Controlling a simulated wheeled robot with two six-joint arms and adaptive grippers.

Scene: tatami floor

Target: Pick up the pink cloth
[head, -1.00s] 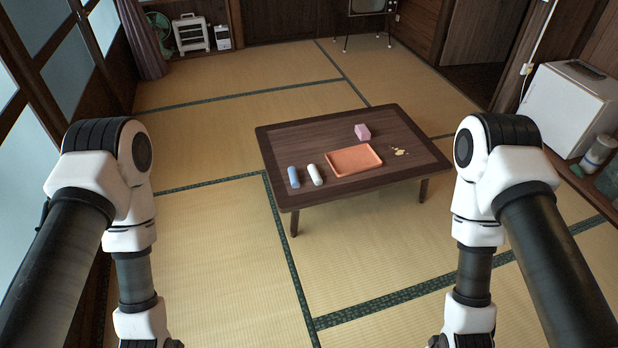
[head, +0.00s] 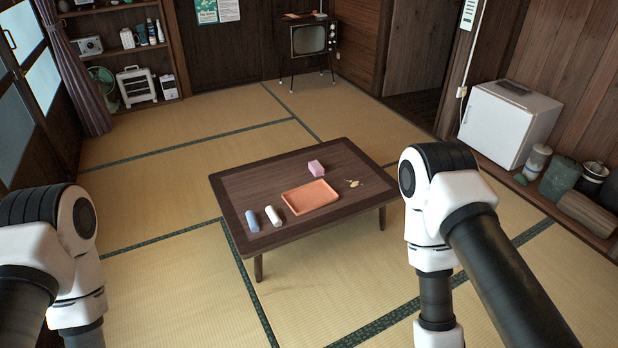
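A small pink block-shaped thing (head: 316,168), which looks like the folded pink cloth, lies near the far edge of the low dark wooden table (head: 240,187). It sits just behind an orange tray (head: 310,197). My two arms come in at the left and right of the head view, apart from the table. Both grippers are below the bottom edge of the picture and cannot be seen.
A blue roll (head: 253,221) and a white roll (head: 272,216) lie left of the tray. Light crumbs (head: 354,183) lie right of it. Tatami floor around the table is clear. A white fridge (head: 508,122) stands at the right, a television (head: 309,40) at the back.

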